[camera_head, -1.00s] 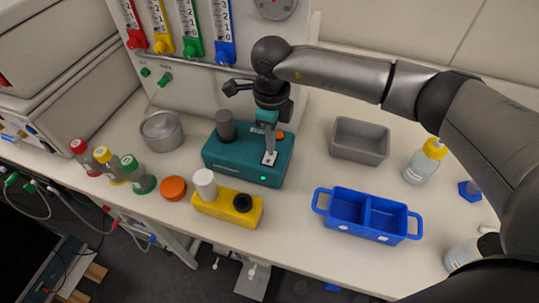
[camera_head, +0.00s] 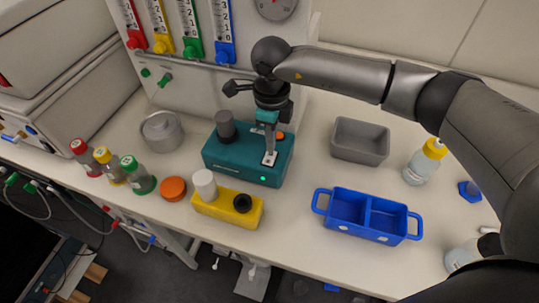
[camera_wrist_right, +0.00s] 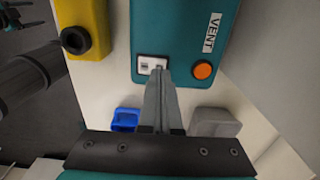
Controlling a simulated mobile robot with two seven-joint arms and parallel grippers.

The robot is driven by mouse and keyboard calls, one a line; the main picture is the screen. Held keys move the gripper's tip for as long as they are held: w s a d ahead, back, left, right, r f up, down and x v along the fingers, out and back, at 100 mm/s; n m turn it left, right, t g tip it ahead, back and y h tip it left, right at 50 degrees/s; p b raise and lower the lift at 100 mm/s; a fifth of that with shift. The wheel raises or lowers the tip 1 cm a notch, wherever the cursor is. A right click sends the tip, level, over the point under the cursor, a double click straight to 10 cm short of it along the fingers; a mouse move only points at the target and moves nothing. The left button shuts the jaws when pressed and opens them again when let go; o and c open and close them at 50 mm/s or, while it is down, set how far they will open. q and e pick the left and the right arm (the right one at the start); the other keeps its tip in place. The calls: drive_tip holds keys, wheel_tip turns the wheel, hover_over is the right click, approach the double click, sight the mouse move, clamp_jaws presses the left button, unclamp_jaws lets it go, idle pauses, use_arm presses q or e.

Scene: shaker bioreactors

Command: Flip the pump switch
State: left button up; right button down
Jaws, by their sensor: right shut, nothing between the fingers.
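The teal pump box (camera_head: 225,162) stands on the bench in the middle of the head view, with a green light lit on its front. Its switch, on a small white plate (camera_head: 269,159), sits on the right part of its top. In the wrist view the white switch plate (camera_wrist_right: 151,65) shows beside an orange button (camera_wrist_right: 203,70) and a VENT label. My right gripper (camera_head: 270,150) is shut and empty, pointing down with its fingertips at the switch plate. In the wrist view the fingertips (camera_wrist_right: 158,72) cover part of the plate; I cannot tell whether they touch it. My left gripper is not in view.
A yellow block (camera_head: 225,207) with a white cap and black knob stands in front of the pump. A grey bin (camera_head: 359,140) and a blue two-compartment tray (camera_head: 367,215) are to the right. Several capped bottles and an orange lid (camera_head: 173,188) are left.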

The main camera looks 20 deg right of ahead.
drive_tip(key=shift+f+b, duration=0.8)
drive_tip(key=shift+f, duration=0.15)
idle(0.9)
drive_tip(key=shift+r+p, duration=2.3)
drive_tip(key=shift+r, duration=1.3)
drive_tip(key=shift+f, duration=0.1)
